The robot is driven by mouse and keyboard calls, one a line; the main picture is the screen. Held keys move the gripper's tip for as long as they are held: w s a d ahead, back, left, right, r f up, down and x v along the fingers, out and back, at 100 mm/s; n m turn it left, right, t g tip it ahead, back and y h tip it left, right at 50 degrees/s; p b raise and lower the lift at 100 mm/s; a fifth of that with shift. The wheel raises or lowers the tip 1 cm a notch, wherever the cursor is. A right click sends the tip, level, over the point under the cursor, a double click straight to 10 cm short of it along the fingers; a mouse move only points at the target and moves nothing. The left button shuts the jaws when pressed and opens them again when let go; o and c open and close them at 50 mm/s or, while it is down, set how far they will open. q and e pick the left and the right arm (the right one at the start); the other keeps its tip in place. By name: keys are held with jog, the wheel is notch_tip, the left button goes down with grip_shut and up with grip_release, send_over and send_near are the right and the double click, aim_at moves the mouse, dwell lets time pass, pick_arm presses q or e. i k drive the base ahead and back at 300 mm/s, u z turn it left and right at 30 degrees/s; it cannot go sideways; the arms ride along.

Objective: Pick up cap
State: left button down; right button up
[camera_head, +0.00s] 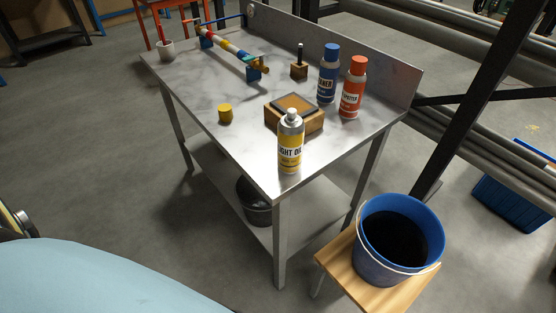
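A small yellow cap (225,113) sits on the metal table (200,88), left of the middle and near the table's left edge. A yellow and white bottle labelled light oil (290,146) stands upright near the table's front corner, with a pale top and no yellow cap on it. Neither of my grippers shows in the head view. Nothing touches the cap.
A wooden block with a dark top (294,119) lies behind the oil bottle. Blue (328,75) and red (353,88) bottles stand at the back right. A blue bucket (370,253) rests on a wooden stool (337,262). The tabletop around the cap is clear.

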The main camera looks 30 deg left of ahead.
aim_at(225, 112)
jog(key=u, duration=1.2)
jog(key=i, duration=0.3)
jog(key=z, duration=0.45)
